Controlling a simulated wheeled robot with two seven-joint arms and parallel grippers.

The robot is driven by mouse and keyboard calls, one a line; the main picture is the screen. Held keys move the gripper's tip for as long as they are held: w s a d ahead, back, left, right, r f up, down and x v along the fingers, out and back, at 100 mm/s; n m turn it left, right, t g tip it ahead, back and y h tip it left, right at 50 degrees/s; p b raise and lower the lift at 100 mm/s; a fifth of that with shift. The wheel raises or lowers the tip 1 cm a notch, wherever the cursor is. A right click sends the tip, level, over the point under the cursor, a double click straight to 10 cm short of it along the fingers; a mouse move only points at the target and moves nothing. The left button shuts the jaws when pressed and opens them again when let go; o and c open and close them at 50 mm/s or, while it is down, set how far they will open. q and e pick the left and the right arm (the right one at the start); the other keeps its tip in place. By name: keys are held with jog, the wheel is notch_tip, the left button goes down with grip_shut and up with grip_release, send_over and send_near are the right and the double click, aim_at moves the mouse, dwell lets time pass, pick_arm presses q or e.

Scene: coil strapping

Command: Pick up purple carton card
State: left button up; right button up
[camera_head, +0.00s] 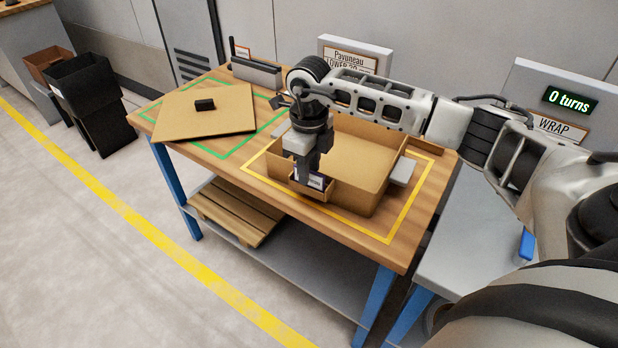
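My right gripper (308,172) points down at a small brown card holder (309,190) on the front left of an open carton (365,172). A small pale card with a dark edge (318,181) shows at the fingertips, in or just above the holder. Its colour is too small to be sure of, and no clearly purple card shows. The fingers partly cover the card, so I cannot tell whether they are closed on it. My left gripper is not in view.
The carton stands inside a yellow outline (391,238) on the wooden table. A flat brown board with a black handle (205,118) lies over the green outline at left. A grey WRAP stand (545,100) reads 0 turns. Dark bins (88,85) stand on the floor.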

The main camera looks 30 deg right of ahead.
jog(key=shift+f, duration=0.2)
grip_shut()
